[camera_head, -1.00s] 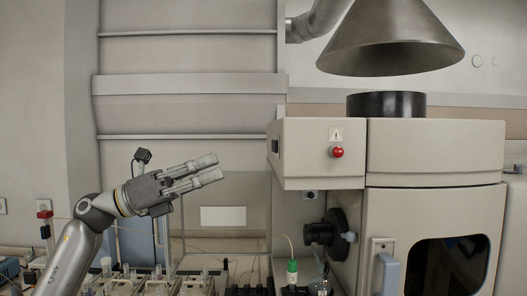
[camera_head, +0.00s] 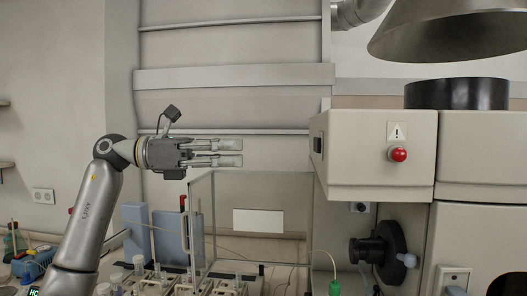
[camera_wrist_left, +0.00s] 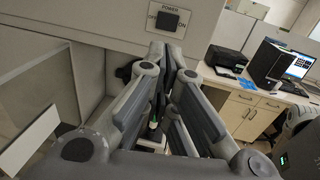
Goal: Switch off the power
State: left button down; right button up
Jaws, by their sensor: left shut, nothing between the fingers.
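The power switch is a dark rocker (camera_wrist_left: 167,20) on a pale plate marked POWER, at the top of the left wrist view. In the head view, a dark switch (camera_head: 318,145) shows edge-on on the left side face of the spectrometer's upper housing (camera_head: 365,175). My left gripper (camera_head: 242,152) is shut and empty. It points right, roughly level with the switch, with a clear gap before the housing. In the left wrist view, its fingers (camera_wrist_left: 172,60) reach up just below the plate. My right gripper is out of view.
A red button (camera_head: 398,154) sits on the housing front under a warning sign. A clear panel (camera_head: 290,195) and sample racks with bottles stand below my left gripper. A metal hood (camera_head: 450,35) hangs at upper right. A desk with a computer (camera_wrist_left: 272,62) shows behind.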

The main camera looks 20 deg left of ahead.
pick_arm(q)
jog(key=p, duration=0.2)
send_near(314, 151)
jog(key=p+x, duration=0.2)
jog(key=x, duration=0.3)
jog(key=shift+w+d, duration=0.1)
jog(key=shift+d, duration=0.25)
jog(key=shift+x, duration=0.85)
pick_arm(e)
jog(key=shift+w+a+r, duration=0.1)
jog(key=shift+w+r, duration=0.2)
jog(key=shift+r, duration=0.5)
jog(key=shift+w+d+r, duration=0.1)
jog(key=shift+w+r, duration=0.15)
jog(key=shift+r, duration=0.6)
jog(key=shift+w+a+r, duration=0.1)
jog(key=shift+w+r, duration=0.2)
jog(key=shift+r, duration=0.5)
pick_arm(q)
jog(key=shift+f+p, duration=0.15)
jog(key=shift+p, duration=0.15)
